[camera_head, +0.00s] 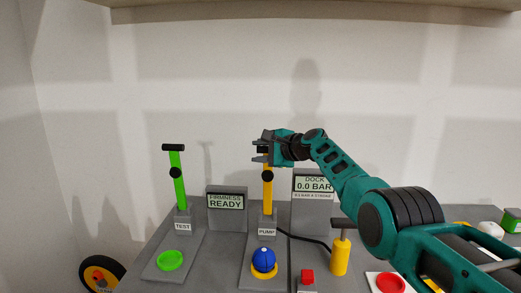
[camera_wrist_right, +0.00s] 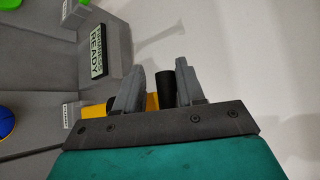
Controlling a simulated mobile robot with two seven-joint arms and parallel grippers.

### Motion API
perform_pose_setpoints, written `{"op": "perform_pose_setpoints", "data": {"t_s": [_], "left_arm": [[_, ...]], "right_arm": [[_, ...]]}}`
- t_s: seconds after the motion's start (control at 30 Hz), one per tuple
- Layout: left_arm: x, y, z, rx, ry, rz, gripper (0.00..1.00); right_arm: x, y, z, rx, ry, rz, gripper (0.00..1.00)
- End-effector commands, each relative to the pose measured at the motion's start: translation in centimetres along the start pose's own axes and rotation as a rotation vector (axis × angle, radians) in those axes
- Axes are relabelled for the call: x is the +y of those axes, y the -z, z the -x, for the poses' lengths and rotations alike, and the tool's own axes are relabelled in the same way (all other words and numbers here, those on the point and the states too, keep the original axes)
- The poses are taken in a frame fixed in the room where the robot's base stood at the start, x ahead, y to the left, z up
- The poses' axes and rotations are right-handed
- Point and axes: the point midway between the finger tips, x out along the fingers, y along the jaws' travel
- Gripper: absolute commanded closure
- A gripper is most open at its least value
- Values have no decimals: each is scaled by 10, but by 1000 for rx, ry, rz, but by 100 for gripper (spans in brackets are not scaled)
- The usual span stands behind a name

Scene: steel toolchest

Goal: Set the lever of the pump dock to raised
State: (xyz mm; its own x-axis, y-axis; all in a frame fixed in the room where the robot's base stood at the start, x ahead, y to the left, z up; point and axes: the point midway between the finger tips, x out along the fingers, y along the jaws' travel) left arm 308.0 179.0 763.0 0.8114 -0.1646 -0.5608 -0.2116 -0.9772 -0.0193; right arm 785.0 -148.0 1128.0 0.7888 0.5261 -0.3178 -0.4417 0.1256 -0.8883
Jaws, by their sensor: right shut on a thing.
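The pump dock's yellow lever (camera_head: 267,198) stands upright behind the label PUMP (camera_head: 267,232) in the head view. A black knob sits partway up it. Its top is mostly hidden by my right gripper (camera_head: 262,148), which is shut on the lever's black handle. In the right wrist view the black handle (camera_wrist_right: 166,88) shows between the two fingers of the right gripper (camera_wrist_right: 158,90), with part of the yellow lever (camera_wrist_right: 152,102) behind. A blue ball (camera_head: 263,259) sits on a yellow ring in front of the lever. My left gripper is not in view.
A green lever (camera_head: 179,190) labelled TEST stands upright at left, with a green pad (camera_head: 169,260) in front. Displays read FIRMNESS READY (camera_head: 227,201) and DOCK 0.0 BAR (camera_head: 314,184). A yellow hand pump (camera_head: 340,257) with a black hose stands right. A shelf (camera_head: 320,10) overhangs the top.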

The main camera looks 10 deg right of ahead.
Motion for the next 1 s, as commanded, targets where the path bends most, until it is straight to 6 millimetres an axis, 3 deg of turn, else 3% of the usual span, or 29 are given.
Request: {"op": "perform_pose_setpoints", "data": {"t_s": [0.03, 0.2, 0.23, 0.3, 1.0], "left_arm": [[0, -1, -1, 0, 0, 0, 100], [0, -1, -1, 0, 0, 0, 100], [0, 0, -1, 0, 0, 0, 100], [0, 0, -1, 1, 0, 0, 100], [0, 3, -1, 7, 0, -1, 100]], "right_arm": [[7, 18, 3, 38, -3, 4, 100], [7, 18, 3, 38, -3, 5, 100], [8, 18, 3, 38, -3, 5, 60], [8, 18, 3, 38, -3, 5, 53], [5, 19, 6, 38, 1, 6, 52]]}}
